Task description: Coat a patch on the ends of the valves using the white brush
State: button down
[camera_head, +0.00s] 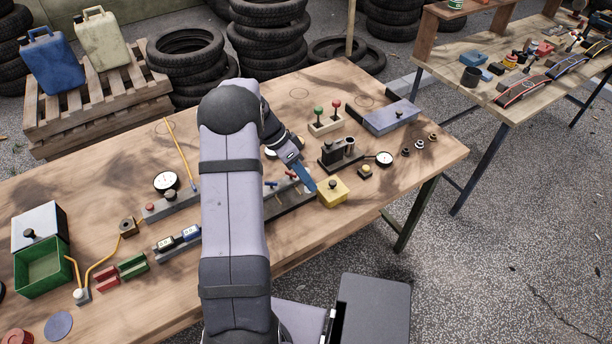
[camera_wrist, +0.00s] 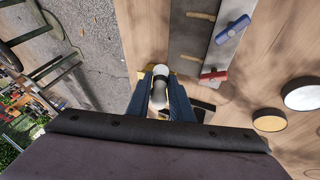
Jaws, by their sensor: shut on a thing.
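My gripper (camera_head: 311,187) reaches down beside a yellow block (camera_head: 333,193) near the table's front edge. In the wrist view, its two blue fingers (camera_wrist: 161,77) are closed on a pale, rounded thing, which looks like the white brush (camera_wrist: 159,92). Its lower end is hidden. The valves sit on a long grey bar (camera_head: 288,202), partly behind my arm. In the wrist view, a blue handle (camera_wrist: 233,28) and a red handle (camera_wrist: 213,76) show on the bar, with brass-coloured pieces (camera_wrist: 190,58) beside them. The gripper is just off the bar's end.
A black block with a cylinder (camera_head: 338,156), a small gauge (camera_head: 384,158) and a stand with green and red knobs (camera_head: 325,123) are close behind the gripper. Two round discs (camera_wrist: 303,94) lie right of the bar in the wrist view.

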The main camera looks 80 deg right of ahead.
notch_tip(320, 180, down, 3)
jog(key=shift+r+b, duration=0.1)
jog(key=shift+b, duration=0.5)
jog(key=shift+w+a+p, duration=1.25)
jog(key=shift+w+a, duration=4.6)
jog(key=shift+w+a+p, duration=0.1)
jog(key=shift+a+p, duration=0.05)
jog(key=shift+p, duration=0.2)
jog(key=shift+s+d+f+b, duration=0.2)
jog(key=shift+s+d+b, duration=1.15)
jog(key=shift+s+d, duration=4.35)
jog(key=shift+d, duration=0.05)
jog(key=r, duration=0.1)
jog(key=r+p, duration=0.1)
jog(key=shift+s+d+r, duration=0.25)
jog(key=shift+d+r, duration=0.05)
jog(key=shift+d, duration=0.05)
jog(key=shift+a+r+p, duration=0.1)
jog(key=shift+r+p, duration=1.45)
jog(key=shift+r, duration=1.25)
